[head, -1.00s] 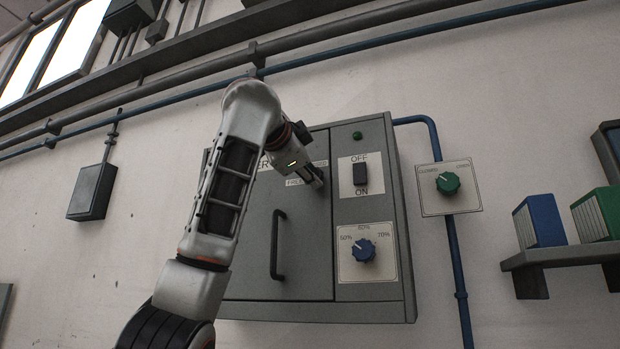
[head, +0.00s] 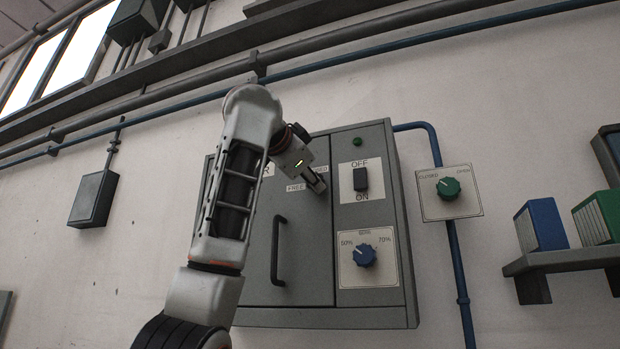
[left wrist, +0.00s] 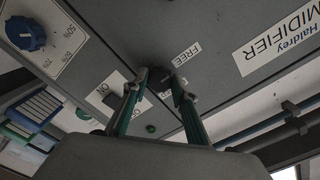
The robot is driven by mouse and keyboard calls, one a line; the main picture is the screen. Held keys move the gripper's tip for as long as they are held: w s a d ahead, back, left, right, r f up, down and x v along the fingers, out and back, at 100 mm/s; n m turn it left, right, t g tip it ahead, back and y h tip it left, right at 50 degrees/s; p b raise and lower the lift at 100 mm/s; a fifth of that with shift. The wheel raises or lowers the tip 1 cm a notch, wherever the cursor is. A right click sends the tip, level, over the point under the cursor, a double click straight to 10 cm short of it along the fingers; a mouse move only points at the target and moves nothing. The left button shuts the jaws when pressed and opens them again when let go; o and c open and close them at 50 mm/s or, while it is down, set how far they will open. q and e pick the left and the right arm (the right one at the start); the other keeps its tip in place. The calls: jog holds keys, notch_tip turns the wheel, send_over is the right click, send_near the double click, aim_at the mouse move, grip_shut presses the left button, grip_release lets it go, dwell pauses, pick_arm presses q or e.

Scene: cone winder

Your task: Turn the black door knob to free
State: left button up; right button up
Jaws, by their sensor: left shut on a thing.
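The grey cabinet door (head: 300,240) carries a FREE label (head: 296,187), which also shows in the left wrist view (left wrist: 187,54). In the left wrist view the black door knob (left wrist: 159,78) sits between my left fingertips, close to the FREE label. My left gripper (left wrist: 160,86) is shut on the knob, one finger on each side. In the head view my left gripper (head: 319,184) reaches the upper right of the door and hides the knob. Which way the knob points cannot be made out. My right gripper is in neither view.
Right of the door are a black OFF/ON switch (head: 360,179), a blue dial (head: 364,254) and a green lamp (head: 357,141). A black door handle (head: 278,250) is below my arm. A green wall dial (head: 448,188) and a shelf (head: 560,258) with binders stand farther right.

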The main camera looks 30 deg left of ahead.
pick_arm(q)
jog(key=o, duration=1.1)
jog(key=shift+s, duration=0.1)
jog(key=v, duration=1.1)
jog(key=shift+s, duration=0.4)
jog(key=shift+f, duration=0.1)
